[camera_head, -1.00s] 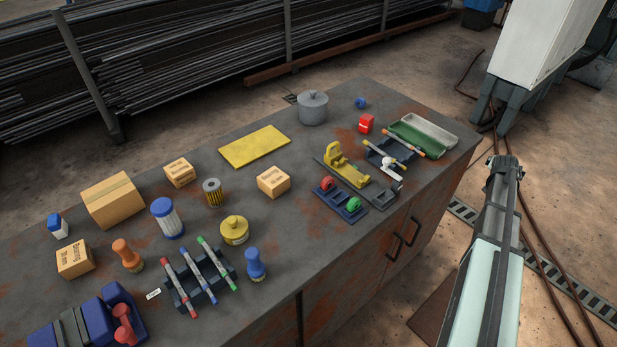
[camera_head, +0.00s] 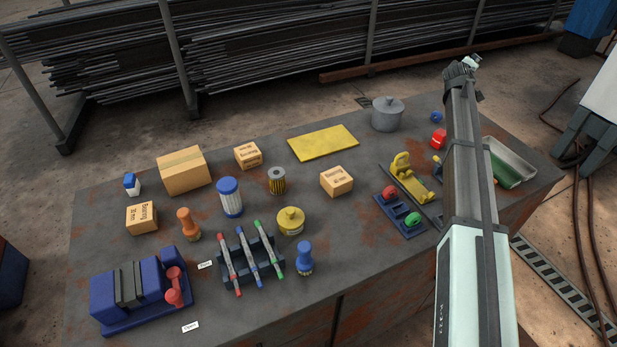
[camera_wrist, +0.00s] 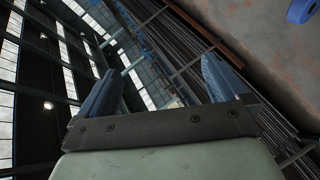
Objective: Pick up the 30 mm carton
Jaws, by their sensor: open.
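Three small tan bearing cartons stand on the bench: one at the left (camera_head: 142,218), one further back (camera_head: 248,156), and one near the middle (camera_head: 337,181). Their printed sizes are too small to read surely, so I cannot tell which is the 30 mm one. My gripper (camera_wrist: 160,66) is open in the wrist view, with nothing between its two blue-grey fingers. It points away from the cartons, towards the racks and windows. In the head view my arm rises over the bench's right part, far to the right of the cartons; its fingers are not clear there.
A larger plain box (camera_head: 184,171), blue-capped jar (camera_head: 229,198), ribbed filter (camera_head: 277,181) and yellow tin (camera_head: 291,221) stand among the cartons. A marker rack (camera_head: 262,270) is in front. A yellow plate (camera_head: 323,143) lies flat behind. A grey pot (camera_head: 387,114) stands at the back right.

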